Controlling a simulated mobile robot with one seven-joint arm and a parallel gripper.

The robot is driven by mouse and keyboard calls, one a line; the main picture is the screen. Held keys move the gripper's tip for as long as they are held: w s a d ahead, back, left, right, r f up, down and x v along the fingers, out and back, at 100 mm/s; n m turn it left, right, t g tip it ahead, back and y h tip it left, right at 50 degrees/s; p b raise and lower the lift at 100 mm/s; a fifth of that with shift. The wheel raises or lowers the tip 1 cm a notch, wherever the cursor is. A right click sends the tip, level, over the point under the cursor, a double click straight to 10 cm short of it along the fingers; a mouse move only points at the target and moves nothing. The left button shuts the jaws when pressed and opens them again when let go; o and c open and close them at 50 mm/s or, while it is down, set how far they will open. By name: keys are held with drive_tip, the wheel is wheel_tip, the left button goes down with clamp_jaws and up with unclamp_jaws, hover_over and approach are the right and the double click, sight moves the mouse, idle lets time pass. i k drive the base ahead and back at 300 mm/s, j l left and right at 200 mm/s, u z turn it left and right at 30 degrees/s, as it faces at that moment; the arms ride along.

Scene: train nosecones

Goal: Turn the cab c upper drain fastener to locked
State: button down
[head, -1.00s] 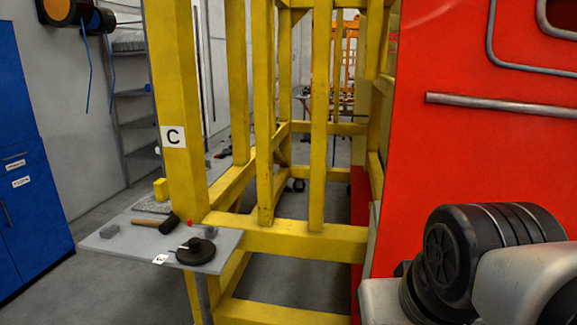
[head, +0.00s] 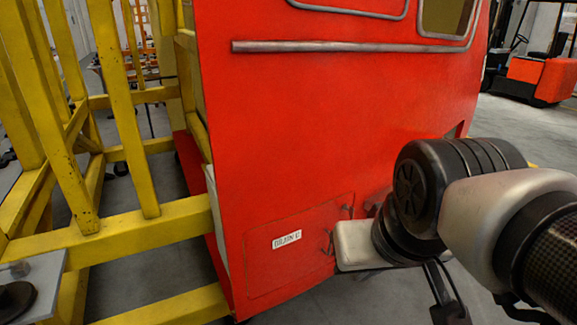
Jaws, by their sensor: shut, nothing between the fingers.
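The lower drain panel (head: 300,245) of the red cab (head: 315,120) shows in the head view, with a small white label (head: 287,239) whose text is too blurred to read surely. On the panel's right edge are two small dark fasteners, the upper fastener (head: 347,211) and the lower fastener (head: 329,243). They are too small for me to tell their turn position. My arm's links stand just right of them. My gripper (head: 450,312), dark and partly hidden by my arm, hangs low at the right, apart from the panel. Its fingers look shut and empty.
A yellow frame (head: 120,235) stands left of the cab, with a grey shelf (head: 48,285) at the lower left. A grey handrail (head: 330,46) crosses the cab above the panel. An orange forklift (head: 545,78) stands far right. Grey floor is clear behind my arm.

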sight(351, 212)
drive_tip(key=z, duration=0.4)
drive_tip(key=i+j, duration=0.1)
drive_tip(key=i, duration=0.35)
drive_tip(key=i+z, duration=0.1)
drive_tip(key=i, duration=0.35)
